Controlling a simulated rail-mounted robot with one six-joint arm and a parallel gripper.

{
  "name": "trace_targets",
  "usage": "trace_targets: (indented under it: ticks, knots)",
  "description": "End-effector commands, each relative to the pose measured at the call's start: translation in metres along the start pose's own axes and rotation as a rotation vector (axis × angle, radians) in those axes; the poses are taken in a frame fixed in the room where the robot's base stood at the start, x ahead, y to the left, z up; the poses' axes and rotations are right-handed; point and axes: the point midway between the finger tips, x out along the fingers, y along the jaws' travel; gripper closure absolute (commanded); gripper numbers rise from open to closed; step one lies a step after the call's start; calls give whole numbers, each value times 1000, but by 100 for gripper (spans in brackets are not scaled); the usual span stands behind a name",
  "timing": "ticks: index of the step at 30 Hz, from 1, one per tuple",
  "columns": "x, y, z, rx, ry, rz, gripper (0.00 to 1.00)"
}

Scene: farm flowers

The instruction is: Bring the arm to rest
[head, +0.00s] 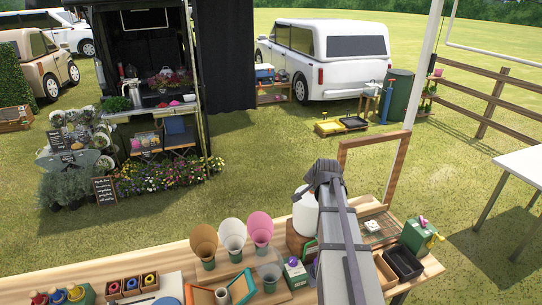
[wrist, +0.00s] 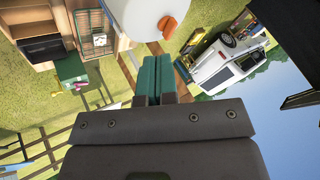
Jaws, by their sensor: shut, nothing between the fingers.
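My arm (head: 340,235) rises from the lower right of the head view over the wooden bench (head: 110,270), its dark upper joint above the bench's back edge. My gripper is not distinguishable there. In the wrist view my gripper (wrist: 154,68) shows two green fingertips side by side with no gap, shut and empty. A white rounded thing with an orange part (wrist: 145,14) lies just beyond the fingertips in that view; I cannot tell whether they touch.
Paper cones (head: 232,235), a white container (head: 305,212), black trays (head: 402,262) and a green box (head: 418,234) crowd the bench around my arm. A wooden frame (head: 372,142) stands behind it. Open grass (head: 270,160) lies beyond.

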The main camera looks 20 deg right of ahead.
Motion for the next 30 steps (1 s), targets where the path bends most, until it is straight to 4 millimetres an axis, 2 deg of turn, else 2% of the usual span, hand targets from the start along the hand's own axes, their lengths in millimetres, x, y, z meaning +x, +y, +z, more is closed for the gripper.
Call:
trace_targets:
  ticks: [3,5,6,8,9,11,12,15,18,22,30]
  knots:
    - [0,6,7,-87,-39,30,100]
    - [-10,26,32,-214,-126,90,100]
    - [-11,41,62,-310,-196,122,100]
    - [-5,58,120,-461,-304,151,100]
    - [-1,69,161,-567,-377,163,100]
    - [4,85,223,-719,-479,174,100]
    - [6,96,262,-813,-541,176,100]
    - [15,119,346,-997,-646,174,100]
    - [22,123,394,-1083,-667,156,100]
    - [25,116,414,-1130,-671,139,100]
    - [20,112,412,-1131,-670,137,100]
